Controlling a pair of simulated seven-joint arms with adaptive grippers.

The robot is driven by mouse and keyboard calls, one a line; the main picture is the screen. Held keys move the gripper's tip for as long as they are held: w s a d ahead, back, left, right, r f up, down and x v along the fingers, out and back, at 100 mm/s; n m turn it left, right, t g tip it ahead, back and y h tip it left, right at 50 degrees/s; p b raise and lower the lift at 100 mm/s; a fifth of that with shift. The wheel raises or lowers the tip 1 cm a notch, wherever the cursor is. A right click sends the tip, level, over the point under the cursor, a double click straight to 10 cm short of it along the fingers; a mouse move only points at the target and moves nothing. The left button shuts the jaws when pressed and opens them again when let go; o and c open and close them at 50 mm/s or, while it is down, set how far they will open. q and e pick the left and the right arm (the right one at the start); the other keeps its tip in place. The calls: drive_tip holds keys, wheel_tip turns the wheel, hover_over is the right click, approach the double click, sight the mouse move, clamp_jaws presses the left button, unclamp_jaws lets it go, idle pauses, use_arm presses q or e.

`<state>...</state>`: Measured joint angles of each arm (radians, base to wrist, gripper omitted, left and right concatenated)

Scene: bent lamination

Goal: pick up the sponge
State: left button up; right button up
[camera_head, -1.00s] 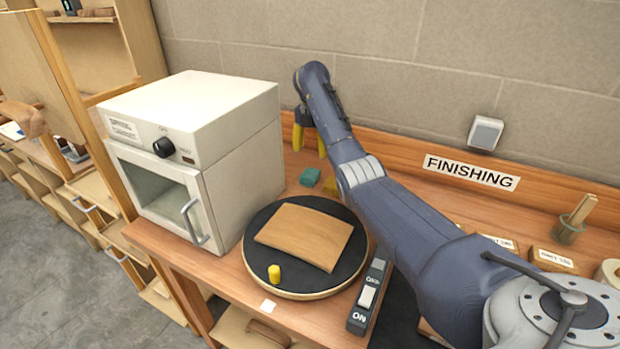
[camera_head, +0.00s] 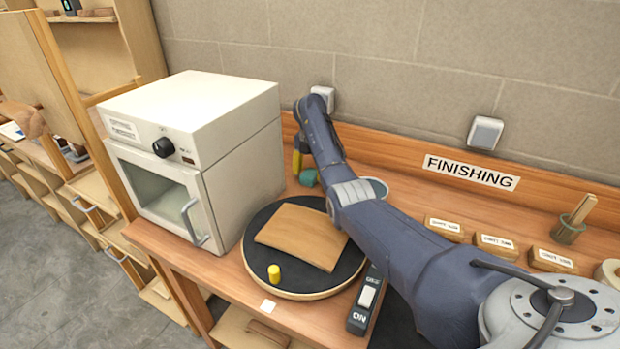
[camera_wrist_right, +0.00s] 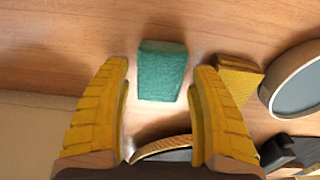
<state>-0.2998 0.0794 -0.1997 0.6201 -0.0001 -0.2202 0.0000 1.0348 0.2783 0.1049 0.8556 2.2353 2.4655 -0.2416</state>
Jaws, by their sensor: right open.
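A green, rough-surfaced block (camera_wrist_right: 161,72), sponge-like in look, lies on the wooden bench. It shows in the head view (camera_head: 308,178), partly hidden by my right gripper. A yellow, pitted piece (camera_wrist_right: 239,78) lies just right of it in the wrist view; I cannot tell from looks alone which of the two is the sponge. My right gripper (camera_wrist_right: 162,68) is open. Its yellow fingers stand either side of the green block's near part in the picture, with gaps on both sides. In the head view one yellow finger (camera_head: 297,161) shows beside the white oven. My left gripper is not in view.
A white oven (camera_head: 205,100) stands close left of the gripper. A round dish (camera_wrist_right: 297,82) lies to the right. A wall backs the bench.

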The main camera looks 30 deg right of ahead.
drive_tip(key=shift+f, duration=0.95)
drive_tip(key=c, duration=0.7)
